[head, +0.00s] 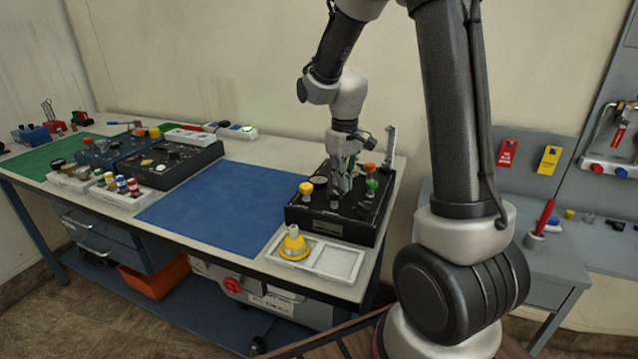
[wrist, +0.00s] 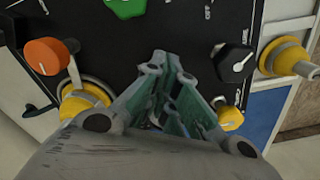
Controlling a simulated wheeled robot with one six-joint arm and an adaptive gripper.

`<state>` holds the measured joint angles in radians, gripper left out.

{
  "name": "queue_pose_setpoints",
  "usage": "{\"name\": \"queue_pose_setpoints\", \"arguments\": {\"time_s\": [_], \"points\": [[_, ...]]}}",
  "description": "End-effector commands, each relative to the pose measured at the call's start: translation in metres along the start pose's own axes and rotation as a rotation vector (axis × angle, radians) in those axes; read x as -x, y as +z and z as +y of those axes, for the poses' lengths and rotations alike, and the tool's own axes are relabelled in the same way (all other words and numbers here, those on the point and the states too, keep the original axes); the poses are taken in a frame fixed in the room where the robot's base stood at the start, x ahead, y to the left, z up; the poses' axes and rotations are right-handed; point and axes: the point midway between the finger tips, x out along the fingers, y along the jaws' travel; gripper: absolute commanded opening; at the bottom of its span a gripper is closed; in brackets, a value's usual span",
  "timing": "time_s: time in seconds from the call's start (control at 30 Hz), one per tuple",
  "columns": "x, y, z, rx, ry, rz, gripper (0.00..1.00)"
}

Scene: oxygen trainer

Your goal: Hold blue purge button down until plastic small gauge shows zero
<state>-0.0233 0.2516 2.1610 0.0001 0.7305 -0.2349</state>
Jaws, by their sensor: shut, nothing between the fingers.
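The black trainer box (head: 300,218) stands at the right end of the table, with several coloured knobs on top. My gripper (head: 341,190) points down over the middle of its panel, shut and empty. In the wrist view the gripper (wrist: 168,112) covers the centre of the panel. I cannot make out the blue purge button; it may be behind the fingers. A small round dial (head: 319,180) shows on the box beside the gripper, but its reading is too small to tell. Whether the fingertips touch the panel is unclear.
Near the gripper are an orange knob (wrist: 48,55), a green knob (wrist: 125,7), a black pointer knob (wrist: 235,63) and a yellow knob (wrist: 231,117). A yellow cone-shaped part (head: 294,243) sits in a white tray (head: 342,264) in front. The blue mat (head: 220,210) is clear.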

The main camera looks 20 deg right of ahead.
Motion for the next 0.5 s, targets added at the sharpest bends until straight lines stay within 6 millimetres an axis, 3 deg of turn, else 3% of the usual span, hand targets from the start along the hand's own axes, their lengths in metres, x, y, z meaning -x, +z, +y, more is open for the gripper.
{"name": "queue_pose_setpoints", "arguments": {"time_s": [0.5], "points": [[0.047,-0.001,0.0,0.0,0.001,0.004,0.0]]}}
